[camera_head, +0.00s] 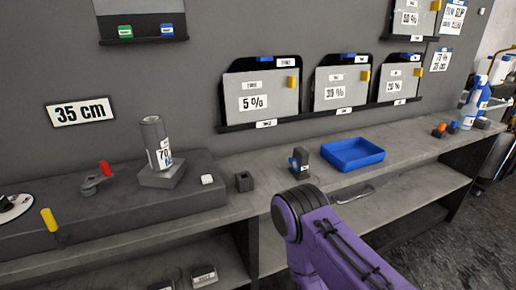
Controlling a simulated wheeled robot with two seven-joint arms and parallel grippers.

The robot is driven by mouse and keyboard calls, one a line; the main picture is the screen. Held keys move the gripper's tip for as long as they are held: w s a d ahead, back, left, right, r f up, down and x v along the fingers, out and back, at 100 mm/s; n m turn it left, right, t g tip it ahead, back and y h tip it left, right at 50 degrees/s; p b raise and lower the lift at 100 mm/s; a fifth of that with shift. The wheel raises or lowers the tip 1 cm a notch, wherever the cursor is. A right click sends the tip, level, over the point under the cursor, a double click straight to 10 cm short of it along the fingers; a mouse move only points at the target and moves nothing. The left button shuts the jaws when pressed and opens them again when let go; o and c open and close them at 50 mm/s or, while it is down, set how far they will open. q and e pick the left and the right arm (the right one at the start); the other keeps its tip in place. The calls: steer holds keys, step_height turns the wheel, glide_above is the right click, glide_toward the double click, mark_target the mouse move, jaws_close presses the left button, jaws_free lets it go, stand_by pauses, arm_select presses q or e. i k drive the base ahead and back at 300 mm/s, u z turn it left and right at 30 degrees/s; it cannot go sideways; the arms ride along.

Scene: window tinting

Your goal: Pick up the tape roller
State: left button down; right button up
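No thing is plainly labelled as the tape roller. A small dark upright device (300,160) with a bluish patch stands on the grey bench, left of the blue tray; it may be the tape roller, but I cannot tell for sure. A grey cylinder roll (154,135) with a white label stands upright on a grey block at the left. My purple arm comes in from the bottom right, its dark rounded joint below the small device in the picture. Neither gripper shows, so I cannot see whether anything is held.
An empty-looking blue tray (352,154) sits on the bench. A small dark block (244,181), a white cube (207,179), a red-handled tool (98,175) and a yellow handle (49,219) lie to the left. Spray bottles (474,104) stand far right. Labelled panels (262,92) hang on the wall.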

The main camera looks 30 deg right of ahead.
mark_target(299, 160)
steer(key=z, duration=0.15)
steer(key=k, duration=0.1)
steer(key=z, duration=1.15)
steer(key=i, duration=0.15)
steer(key=u, duration=0.1)
